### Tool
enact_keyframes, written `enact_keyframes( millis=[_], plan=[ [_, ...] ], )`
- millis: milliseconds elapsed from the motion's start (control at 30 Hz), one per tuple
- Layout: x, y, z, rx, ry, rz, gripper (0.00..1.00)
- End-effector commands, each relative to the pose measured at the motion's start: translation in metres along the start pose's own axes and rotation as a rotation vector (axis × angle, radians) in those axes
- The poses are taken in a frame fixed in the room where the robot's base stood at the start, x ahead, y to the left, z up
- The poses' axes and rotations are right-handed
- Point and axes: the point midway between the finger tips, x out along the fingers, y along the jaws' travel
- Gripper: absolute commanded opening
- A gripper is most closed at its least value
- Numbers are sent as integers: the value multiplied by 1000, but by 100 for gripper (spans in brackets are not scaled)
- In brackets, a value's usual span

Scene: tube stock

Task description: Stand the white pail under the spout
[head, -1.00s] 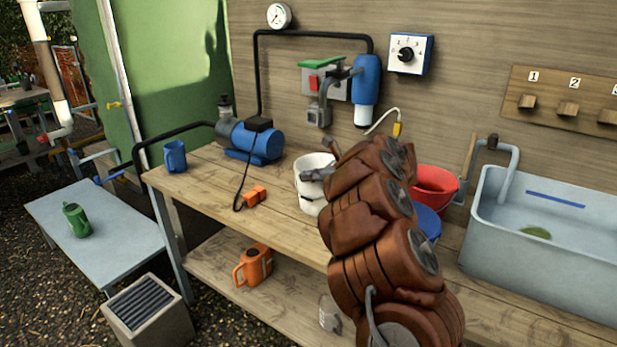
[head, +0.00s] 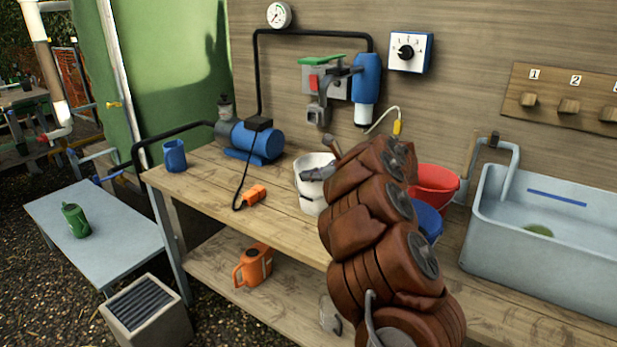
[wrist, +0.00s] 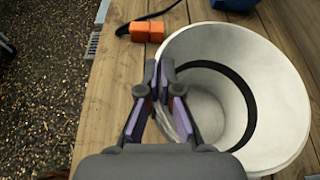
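The white pail (head: 311,203) stands upright on the wooden bench, partly hidden behind my arm. A grey spout (head: 321,113) hangs from the wall fitting above and behind it. In the wrist view the pail (wrist: 270,75) fills the right side; it is empty, with a dark band inside. My gripper (head: 318,173) is at the pail's rim in the head view. In the wrist view my gripper (wrist: 159,76) has its fingers close together at the left rim, one outside the wall and one inside, and they look shut on it.
A red bowl (head: 436,182) and a blue container (head: 429,220) stand right of my arm, beside the grey trough (head: 545,248). An orange block (head: 256,193), a blue mug (head: 175,156) and a blue pump (head: 252,142) are to the left.

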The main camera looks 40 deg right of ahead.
Motion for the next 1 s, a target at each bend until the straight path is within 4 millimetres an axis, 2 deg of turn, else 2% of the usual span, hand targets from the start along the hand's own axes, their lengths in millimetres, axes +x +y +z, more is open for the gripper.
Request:
enact_keyframes(
  millis=[133,467,800,1000],
  plan=[
    [1,0,-2,2,3,1,0],
    [0,0,-2,2,3,1,35],
    [-2,0,-2,2,3,0,35],
    [-24,-1,-2,2,2,-3,35]
  ],
)
